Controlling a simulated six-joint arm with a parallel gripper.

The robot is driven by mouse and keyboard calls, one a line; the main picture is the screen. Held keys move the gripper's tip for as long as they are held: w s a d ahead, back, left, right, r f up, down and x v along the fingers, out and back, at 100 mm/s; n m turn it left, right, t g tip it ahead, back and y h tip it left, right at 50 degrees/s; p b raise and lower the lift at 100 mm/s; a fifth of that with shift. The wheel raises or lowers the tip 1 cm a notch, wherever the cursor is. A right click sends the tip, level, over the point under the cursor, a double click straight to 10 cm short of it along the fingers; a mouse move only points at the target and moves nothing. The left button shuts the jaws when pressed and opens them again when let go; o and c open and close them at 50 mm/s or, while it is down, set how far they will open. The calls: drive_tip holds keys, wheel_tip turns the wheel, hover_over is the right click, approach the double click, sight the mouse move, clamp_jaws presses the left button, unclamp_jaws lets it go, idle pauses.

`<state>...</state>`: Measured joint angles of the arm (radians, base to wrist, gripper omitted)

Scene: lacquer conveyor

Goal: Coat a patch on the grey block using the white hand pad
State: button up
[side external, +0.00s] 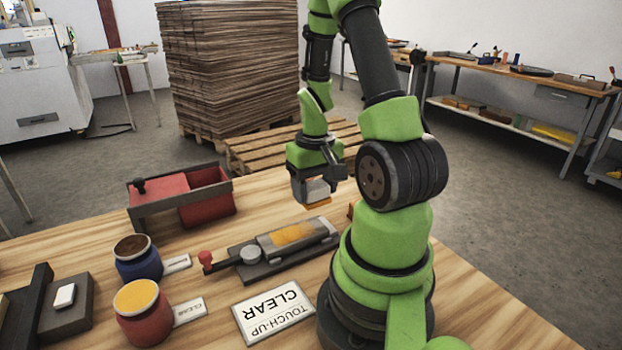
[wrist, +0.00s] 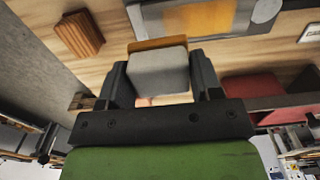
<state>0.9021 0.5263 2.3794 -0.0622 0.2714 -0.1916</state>
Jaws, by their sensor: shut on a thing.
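The white hand pad (side external: 316,190) has an amber-coated underside and is held in my gripper (side external: 318,184), above the table and behind the grey block. In the wrist view the pad (wrist: 160,72) sits between the two fingers of my gripper (wrist: 160,88), with its amber edge facing the block. The grey block (side external: 325,228) lies in a dark holder with a round clamp and red knob. An amber patch (side external: 291,234) covers part of its top. The block (wrist: 146,18) and patch also show at the top of the wrist view. The pad is apart from the block.
A red open tin (side external: 145,325) with amber contents and a blue tin (side external: 138,266) with dark contents stand front left. A red tray (side external: 205,203) stands behind. A "TOUCH-UP CLEAR" sign (side external: 255,325) lies in front. A brown ribbed block (wrist: 78,33) lies near the table edge.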

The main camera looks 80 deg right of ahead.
sight(315, 225)
wheel_tip(315, 225, down, 6)
drive_tip(key=shift+w+a, duration=0.25)
drive_tip(key=shift+w, duration=0.05)
drive_tip(key=shift+c, duration=0.4)
drive_tip(key=shift+w+a+f, duration=0.15)
drive_tip(key=shift+w+a, duration=0.9)
drive_tip(key=shift+a, duration=0.05)
drive_tip(key=shift+s+d, duration=1.4)
drive_tip(key=shift+s, duration=0.05)
drive_tip(key=shift+w+a+r, duration=0.1)
drive_tip(key=shift+r, duration=4.1)
